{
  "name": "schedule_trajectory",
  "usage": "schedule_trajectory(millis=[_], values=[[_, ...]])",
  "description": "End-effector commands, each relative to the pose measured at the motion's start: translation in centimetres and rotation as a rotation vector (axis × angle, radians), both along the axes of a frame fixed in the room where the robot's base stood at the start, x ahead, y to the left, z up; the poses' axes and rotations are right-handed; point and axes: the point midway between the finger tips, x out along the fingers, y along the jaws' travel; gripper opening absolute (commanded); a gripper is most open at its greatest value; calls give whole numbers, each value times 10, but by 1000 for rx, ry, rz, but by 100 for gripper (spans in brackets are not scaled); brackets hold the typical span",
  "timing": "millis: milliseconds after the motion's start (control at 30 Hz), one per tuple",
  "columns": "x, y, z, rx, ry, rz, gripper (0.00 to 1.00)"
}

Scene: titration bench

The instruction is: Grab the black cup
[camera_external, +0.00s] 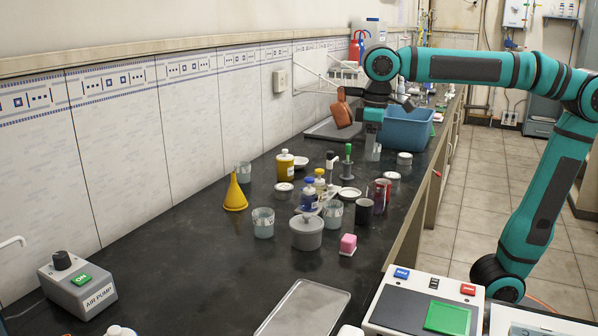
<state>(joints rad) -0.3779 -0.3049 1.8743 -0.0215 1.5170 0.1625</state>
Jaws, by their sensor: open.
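The black cup (364,211) stands upright on the dark bench top near its right edge. It is beside a dark red cup (381,191) and a clear beaker (333,213). My gripper (373,140) hangs from the end of the teal arm, pointing down, farther along the bench than the black cup and above the bench top. It is open and apart from the black cup. Its fingers are small in this view, and nothing is clearly seen between them.
A blue bin (408,128) stands behind my gripper. The front left bench is mostly clear.

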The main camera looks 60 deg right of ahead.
Motion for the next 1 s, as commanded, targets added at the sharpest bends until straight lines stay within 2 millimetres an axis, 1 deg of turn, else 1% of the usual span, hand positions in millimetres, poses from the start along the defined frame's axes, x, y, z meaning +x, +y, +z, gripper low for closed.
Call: schedule_trajectory(millis=[33, 133, 233, 800, 900, 1000], values=[[0, 4, 1, -9, 23, 4, 56], [0, 6, 0, -21, 51, 8, 56], [-1, 7, -7, -25, 58, 9, 56], [-1, 4, -103, -24, 57, 8, 56], [-1, 4, -114, -23, 56, 8, 56], [0, 3, -120, -23, 55, 8, 56]])
